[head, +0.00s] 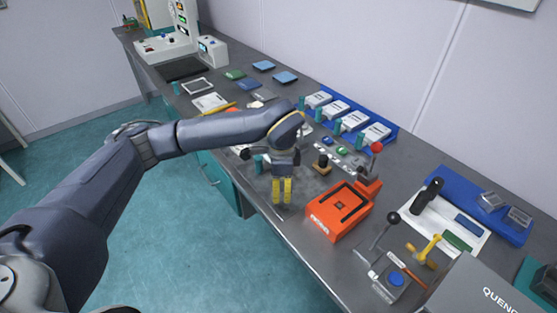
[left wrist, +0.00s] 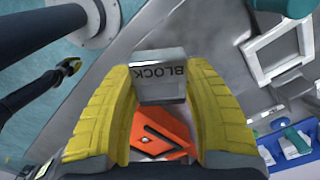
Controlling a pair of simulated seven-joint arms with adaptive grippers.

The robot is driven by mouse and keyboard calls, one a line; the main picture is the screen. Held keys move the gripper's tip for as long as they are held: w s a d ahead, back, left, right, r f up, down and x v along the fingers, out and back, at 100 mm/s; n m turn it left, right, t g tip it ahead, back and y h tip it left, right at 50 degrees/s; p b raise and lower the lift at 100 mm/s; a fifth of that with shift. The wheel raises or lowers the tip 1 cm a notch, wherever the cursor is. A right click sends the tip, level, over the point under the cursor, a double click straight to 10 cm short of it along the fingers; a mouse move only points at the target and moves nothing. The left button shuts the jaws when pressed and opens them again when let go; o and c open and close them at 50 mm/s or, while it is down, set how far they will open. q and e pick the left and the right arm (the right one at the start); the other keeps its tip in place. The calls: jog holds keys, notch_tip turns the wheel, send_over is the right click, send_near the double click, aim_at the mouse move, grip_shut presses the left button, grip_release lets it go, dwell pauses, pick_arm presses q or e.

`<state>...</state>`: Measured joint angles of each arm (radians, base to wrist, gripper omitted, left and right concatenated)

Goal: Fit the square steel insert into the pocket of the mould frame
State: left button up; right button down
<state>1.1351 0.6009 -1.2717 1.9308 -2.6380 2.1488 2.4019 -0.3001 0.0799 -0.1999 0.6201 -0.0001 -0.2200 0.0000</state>
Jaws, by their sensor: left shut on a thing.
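My left gripper (head: 282,192), with yellow fingers, hangs over the bench near its front edge, just left of the orange unit. In the left wrist view its fingers (left wrist: 160,85) are shut on a grey steel block (left wrist: 158,72) marked "BLOCK". The block is hard to make out in the head view. A pale grey square frame (left wrist: 262,62) lies on the bench at the upper right of the left wrist view, apart from the block. A dark arm tip with yellow (left wrist: 70,66), seemingly my right gripper, shows small at the left; its jaws are unclear.
A blue rack (head: 388,138) of white boxes stands along the wall. Levers and a white board (head: 420,212) are further right.

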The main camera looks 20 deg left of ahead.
pick_arm(q)
jog(key=n, duration=0.6)
jog(key=shift+a, duration=0.15)
jog(key=shift+w+a+n, duration=0.1)
jog(key=shift+w+n, duration=0.15)
jog(key=shift+n, duration=0.25)
jog(key=w+a, duration=0.1)
jog(key=w, duration=0.4)
jog(key=w+a, duration=0.2)
jog(key=w, duration=0.4)
jog(key=w+a, duration=0.1)
jog(key=w, duration=0.4)
jog(key=shift+w+a, duration=0.35)
jog(key=shift+a, duration=0.05)
jog(key=shift+f, duration=1.75)
jog(key=o, duration=1.5)
jog(key=shift+f, duration=0.15)
jog(key=shift+c, duration=0.2)
notch_tip(320, 180, up, 12)
